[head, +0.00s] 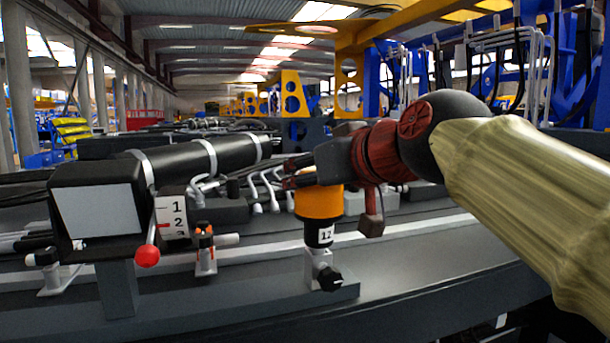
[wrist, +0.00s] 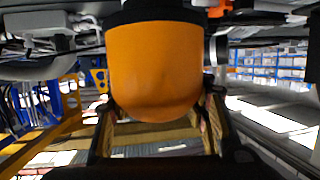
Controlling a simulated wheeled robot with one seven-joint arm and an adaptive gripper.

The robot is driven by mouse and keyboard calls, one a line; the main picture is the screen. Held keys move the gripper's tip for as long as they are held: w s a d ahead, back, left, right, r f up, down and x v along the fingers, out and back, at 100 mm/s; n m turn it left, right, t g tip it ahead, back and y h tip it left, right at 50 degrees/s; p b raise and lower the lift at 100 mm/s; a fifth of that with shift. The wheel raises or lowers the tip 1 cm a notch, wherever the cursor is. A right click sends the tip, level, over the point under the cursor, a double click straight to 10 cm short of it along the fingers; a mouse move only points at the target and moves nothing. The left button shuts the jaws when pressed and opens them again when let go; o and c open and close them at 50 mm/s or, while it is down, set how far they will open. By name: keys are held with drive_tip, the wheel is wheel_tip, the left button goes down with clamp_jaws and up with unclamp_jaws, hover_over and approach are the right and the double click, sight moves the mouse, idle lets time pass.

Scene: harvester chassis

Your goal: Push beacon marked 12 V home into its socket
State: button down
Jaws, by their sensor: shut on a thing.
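The beacon (head: 320,203) has an orange dome and a black base with a white label; I can read "12" on it, and the rest is turned away. My gripper (head: 312,178) is shut on the orange dome from above, and the beacon looks upright. In the wrist view the beacon (wrist: 155,65) fills the space between the two fingers of my gripper (wrist: 160,105). The white socket (head: 314,262) with a black knob is directly below the black base. The two meet in the picture, but I cannot tell how deep the base sits.
The socket stands on a grey chassis rail. To its left are an orange-and-white fitting (head: 205,243), a 1-2-3 plate (head: 173,216), a red-knobbed lever (head: 147,256) and a box with a pale panel (head: 102,210). Pipes and hoses lie behind. The rail to the right looks clear.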

drive_tip(key=shift+f+b, duration=0.4)
drive_tip(key=shift+f, duration=0.05)
drive_tip(key=c, duration=1.3)
unclamp_jaws()
drive_tip(key=shift+c, duration=0.2)
drive_tip(key=o, duration=0.5)
drive_tip(key=v, duration=1.2)
drive_tip(key=shift+r, duration=0.1)
